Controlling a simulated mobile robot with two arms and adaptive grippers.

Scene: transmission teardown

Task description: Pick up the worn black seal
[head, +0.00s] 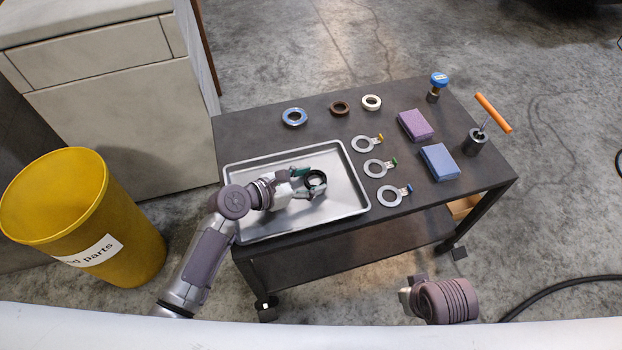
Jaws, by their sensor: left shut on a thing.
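The black seal (317,178) is a dark ring at the middle of the metal tray (244,152) in the head view. My left gripper (309,182) reaches in from the left over the tray and is shut on the black seal. Whether the seal touches the tray floor or hangs just above it, I cannot tell. My right arm shows only in part at the bottom right, off the table; its fingers cannot be made out clearly.
Purple (415,125) and blue (439,162) blocks and an orange-handled tool (492,112) stand right. A yellow bin (130,250) stands left.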

